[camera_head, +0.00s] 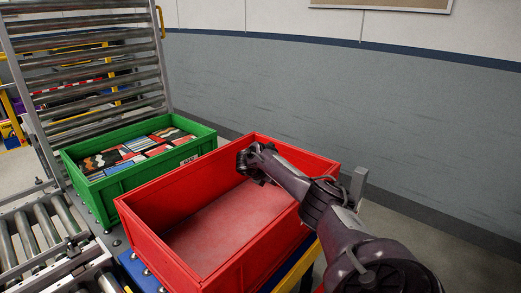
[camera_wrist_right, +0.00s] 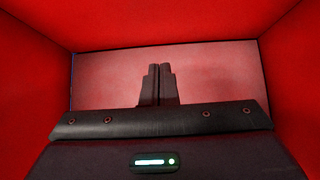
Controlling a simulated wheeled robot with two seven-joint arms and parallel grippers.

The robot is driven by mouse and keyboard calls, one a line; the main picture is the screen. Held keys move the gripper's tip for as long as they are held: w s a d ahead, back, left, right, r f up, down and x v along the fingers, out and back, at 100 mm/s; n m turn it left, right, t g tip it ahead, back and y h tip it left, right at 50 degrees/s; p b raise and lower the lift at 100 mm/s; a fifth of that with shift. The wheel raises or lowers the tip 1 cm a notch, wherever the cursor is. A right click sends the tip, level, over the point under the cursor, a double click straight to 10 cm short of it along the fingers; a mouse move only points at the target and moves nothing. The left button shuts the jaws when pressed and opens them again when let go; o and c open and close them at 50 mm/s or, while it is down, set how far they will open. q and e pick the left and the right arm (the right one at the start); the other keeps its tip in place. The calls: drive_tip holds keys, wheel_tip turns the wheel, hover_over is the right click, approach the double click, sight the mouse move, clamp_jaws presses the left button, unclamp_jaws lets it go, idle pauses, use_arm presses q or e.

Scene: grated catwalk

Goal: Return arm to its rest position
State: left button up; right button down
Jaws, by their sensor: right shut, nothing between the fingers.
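My right arm (camera_head: 310,195) reaches in from the lower right over the red bin (camera_head: 180,252), with its wrist above the bin's far part. The right gripper (camera_wrist_right: 158,68) shows in the wrist view, with its two dark fingers together and nothing between them. It points down into the red bin, whose inside walls (camera_wrist_right: 290,85) surround it. The bin floor that shows is bare. In the head view the fingertips are hard to make out. My left arm and gripper are not in view.
A green bin (camera_head: 100,205) full of patterned boxes (camera_head: 135,152) stands left of the red bin, close beside it. Roller conveyors (camera_head: 35,232) lie at the left, with an upright roller rack (camera_head: 90,80) behind. A grey wall (camera_head: 350,100) stands beyond.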

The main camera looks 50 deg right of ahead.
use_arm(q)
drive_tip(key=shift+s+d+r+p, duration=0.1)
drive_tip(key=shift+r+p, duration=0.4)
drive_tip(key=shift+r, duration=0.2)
use_arm(e)
drive_tip(key=v, duration=0.7)
drive_tip(key=shift+r, duration=0.35)
